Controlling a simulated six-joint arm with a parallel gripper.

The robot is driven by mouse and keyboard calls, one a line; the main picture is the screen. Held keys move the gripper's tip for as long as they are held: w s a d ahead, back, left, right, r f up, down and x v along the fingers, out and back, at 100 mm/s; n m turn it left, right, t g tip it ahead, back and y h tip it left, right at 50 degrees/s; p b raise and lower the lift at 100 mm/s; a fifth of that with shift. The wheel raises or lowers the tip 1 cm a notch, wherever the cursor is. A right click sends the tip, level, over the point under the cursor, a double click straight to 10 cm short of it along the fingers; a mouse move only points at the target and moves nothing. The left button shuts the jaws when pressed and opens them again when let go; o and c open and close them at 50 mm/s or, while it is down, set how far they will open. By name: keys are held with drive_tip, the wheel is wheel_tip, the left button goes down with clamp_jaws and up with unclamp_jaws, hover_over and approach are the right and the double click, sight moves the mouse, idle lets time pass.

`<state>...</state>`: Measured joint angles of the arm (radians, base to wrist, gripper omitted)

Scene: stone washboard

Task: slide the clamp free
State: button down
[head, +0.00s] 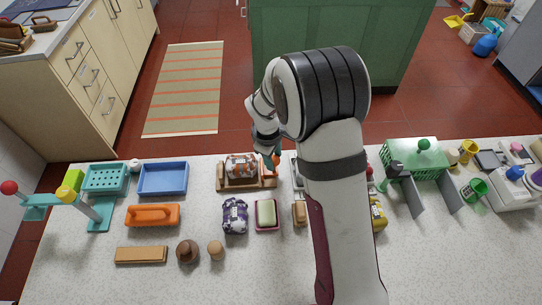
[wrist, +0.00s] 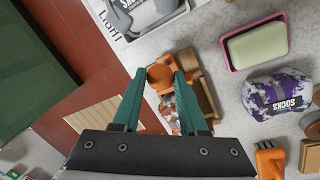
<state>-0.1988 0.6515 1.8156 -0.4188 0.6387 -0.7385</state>
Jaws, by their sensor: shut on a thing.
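My gripper (head: 271,158) is at the right end of a wooden holder (head: 224,185) at the back of the stone counter. In the wrist view its two teal fingers (wrist: 160,78) close from both sides on a round orange-brown knob (wrist: 160,74), which I take for the clamp. The clamp shows as a small orange spot (head: 276,159) in the head view. An orange-and-white patterned bundle (head: 242,167) sits in the holder beside the clamp. The fingers hide part of the clamp, so I cannot tell how it meets the holder.
In front lie a purple-and-white sock bundle (head: 235,216), a soap in a pink dish (head: 266,214) and a small brown block (head: 299,213). A blue tray (head: 163,179) and an orange tray (head: 152,215) stand left. My arm hides the counter to the right; the back edge is close.

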drive_tip(key=shift+c, duration=2.3)
unclamp_jaws()
drive_tip(key=shift+d, duration=0.2)
drive_tip(key=shift+r, duration=0.1)
wheel_tip(320, 180, up, 15)
drive_tip(key=s+a, duration=0.1)
drive_tip(key=s, duration=0.1)
drive_tip(key=shift+s+a+r, duration=0.2)
drive_tip(key=shift+s+a, duration=0.05)
drive_tip(key=shift+a, duration=0.1)
drive_tip(key=s+d+m+g+y, duration=0.1)
drive_tip(key=s+m, duration=0.7)
drive_tip(key=s, duration=0.6)
drive_tip(key=s+d+m+g+y, duration=0.1)
drive_tip(key=s+d+m+y, duration=0.1)
drive_tip(key=s+m, duration=0.6)
drive_tip(key=s, duration=0.6)
drive_tip(key=shift+d+r+m, duration=0.15)
drive_tip(key=shift+d+m, duration=0.15)
drive_tip(key=shift+m, duration=0.1)
